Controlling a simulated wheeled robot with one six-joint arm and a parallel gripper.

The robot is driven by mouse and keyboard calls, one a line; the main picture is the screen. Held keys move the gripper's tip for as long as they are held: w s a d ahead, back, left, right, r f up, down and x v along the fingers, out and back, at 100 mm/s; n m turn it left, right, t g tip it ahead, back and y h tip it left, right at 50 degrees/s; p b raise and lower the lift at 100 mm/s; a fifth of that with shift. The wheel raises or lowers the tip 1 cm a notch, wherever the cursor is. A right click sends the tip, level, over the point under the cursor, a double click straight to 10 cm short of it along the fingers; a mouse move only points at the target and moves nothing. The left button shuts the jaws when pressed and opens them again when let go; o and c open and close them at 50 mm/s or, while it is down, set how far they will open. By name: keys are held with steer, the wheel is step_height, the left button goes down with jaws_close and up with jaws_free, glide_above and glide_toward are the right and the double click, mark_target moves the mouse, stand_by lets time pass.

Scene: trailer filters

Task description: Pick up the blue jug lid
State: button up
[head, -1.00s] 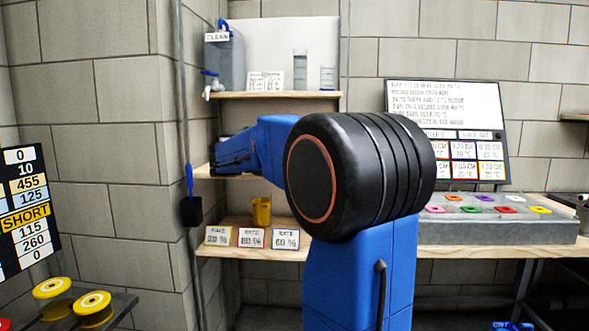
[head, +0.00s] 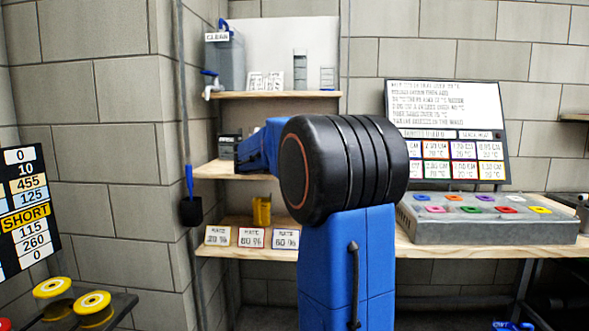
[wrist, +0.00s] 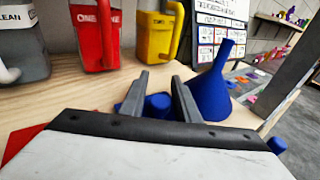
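In the wrist view my gripper (wrist: 158,88) is open, its two grey fingers apart. A small round blue knob (wrist: 158,103) shows between the fingers, with more blue below and to its left; it looks like the blue jug lid, low on the wooden surface. I cannot tell whether the fingers touch it. My gripper's own body hides its lower part. In the head view my arm hides the lid and I cannot make out the fingers.
A blue funnel (wrist: 210,95) stands close to the right finger. A red jug (wrist: 97,35), a yellow jug (wrist: 155,38) and a grey jug (wrist: 22,50) stand behind on the wooden surface (wrist: 60,95). A red flat thing (wrist: 22,138) lies at left.

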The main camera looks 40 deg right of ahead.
steer(key=shift+c, duration=0.6)
jaws_close()
